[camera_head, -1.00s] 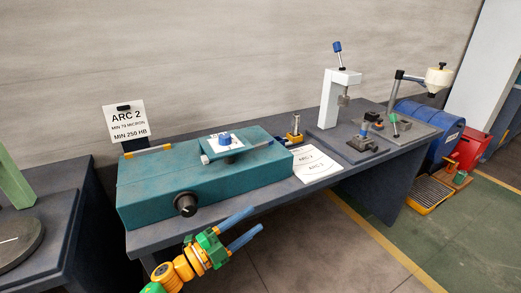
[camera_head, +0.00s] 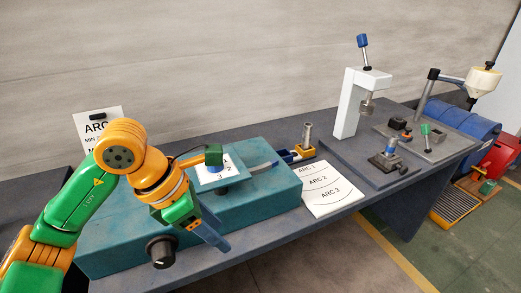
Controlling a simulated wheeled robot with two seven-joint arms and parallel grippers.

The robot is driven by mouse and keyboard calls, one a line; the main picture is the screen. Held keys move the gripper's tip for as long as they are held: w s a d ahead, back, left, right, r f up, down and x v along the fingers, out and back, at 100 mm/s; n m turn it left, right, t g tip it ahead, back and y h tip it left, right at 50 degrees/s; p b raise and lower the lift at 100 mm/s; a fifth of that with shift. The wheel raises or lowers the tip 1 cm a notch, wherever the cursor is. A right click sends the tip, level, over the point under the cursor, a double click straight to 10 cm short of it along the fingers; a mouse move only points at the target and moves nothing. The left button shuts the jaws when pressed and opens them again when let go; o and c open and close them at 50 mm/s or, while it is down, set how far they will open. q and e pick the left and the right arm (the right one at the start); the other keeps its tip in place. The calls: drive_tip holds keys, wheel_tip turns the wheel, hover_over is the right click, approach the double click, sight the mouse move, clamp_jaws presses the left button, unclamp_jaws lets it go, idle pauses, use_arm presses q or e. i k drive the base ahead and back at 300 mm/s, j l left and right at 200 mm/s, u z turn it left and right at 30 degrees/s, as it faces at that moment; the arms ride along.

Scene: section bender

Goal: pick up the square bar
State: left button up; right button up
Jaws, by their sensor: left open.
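A slim blue-grey bar (camera_head: 262,167) lies on top of the teal machine (camera_head: 272,196), beside a white marked plate (camera_head: 212,180). It may be the square bar, but I cannot tell its section for sure. My left gripper (camera_head: 213,236) hangs over the machine's front, in front of and left of that bar and apart from it. Its blue finger points down to the right; it is open and holds nothing that I can see. My right gripper is not in view.
A black knob (camera_head: 161,252) juts from the machine's front. A grey post on a yellow base (camera_head: 306,151) stands behind. An ARC sheet (camera_head: 330,190) lies on the bench. A white press (camera_head: 358,103) and small fixtures stand further right. An ARC sign (camera_head: 98,124) is partly hidden.

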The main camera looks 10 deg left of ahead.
sight(255, 170)
drive_tip(key=i, duration=0.85)
